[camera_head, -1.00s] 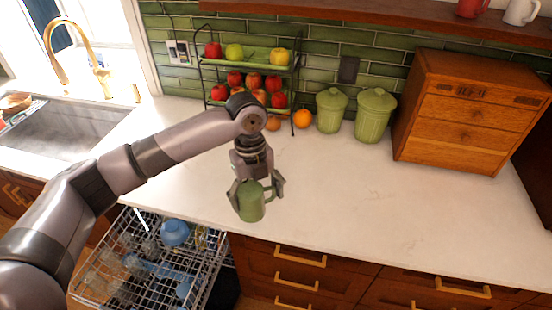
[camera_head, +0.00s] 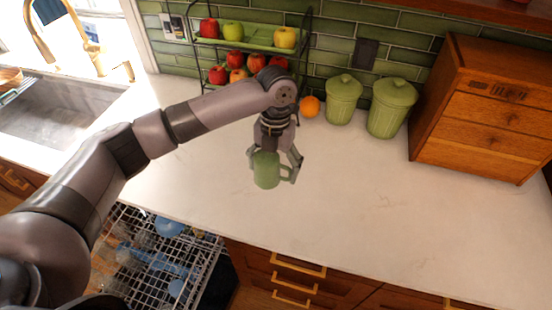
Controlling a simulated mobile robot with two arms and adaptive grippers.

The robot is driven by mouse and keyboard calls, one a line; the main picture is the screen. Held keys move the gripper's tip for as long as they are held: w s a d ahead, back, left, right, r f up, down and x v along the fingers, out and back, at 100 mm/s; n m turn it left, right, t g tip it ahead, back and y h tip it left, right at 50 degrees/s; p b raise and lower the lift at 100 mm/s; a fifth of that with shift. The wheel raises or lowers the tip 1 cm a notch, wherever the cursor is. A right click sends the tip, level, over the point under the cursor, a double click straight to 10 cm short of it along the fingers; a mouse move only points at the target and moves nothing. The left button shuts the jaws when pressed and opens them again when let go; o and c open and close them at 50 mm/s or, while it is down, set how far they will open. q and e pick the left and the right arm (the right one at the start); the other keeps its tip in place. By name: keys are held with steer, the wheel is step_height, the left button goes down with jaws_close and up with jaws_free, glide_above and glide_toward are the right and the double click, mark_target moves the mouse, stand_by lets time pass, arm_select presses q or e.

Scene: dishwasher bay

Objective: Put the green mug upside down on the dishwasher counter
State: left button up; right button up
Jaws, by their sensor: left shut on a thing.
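The green mug (camera_head: 265,171) hangs below my left arm, over the white counter (camera_head: 370,215). My left gripper (camera_head: 273,165) points down and is shut on it, with a finger showing on each side. The mug's handle is on the right, by the right finger. I cannot clearly tell which end of the mug is its opening, or how far it is above the counter. My right gripper is not in view.
The open dishwasher rack (camera_head: 150,262) with blue dishes is below the counter's front edge. A fruit rack (camera_head: 262,42), an orange (camera_head: 309,106), two green canisters (camera_head: 343,99) (camera_head: 390,107) and a wooden drawer box (camera_head: 485,108) stand along the back. The counter right of the mug is clear.

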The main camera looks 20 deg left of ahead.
arm_select(q)
steer(key=shift+s+f+b, duration=0.15)
steer(key=shift+f+b, duration=2.55)
steer(key=shift+f, duration=0.85)
steer(key=shift+s+f+b, duration=0.1)
steer(key=shift+f+b, duration=2.55)
steer(key=shift+f, duration=0.9)
steer(key=shift+f, duration=0.5)
steer(key=o, duration=1.2)
steer(key=shift+o, duration=0.2)
step_height(320, 180, up, 12)
steer(key=w, duration=0.1)
steer(key=shift+w, duration=0.15)
steer(key=shift+f, duration=0.1)
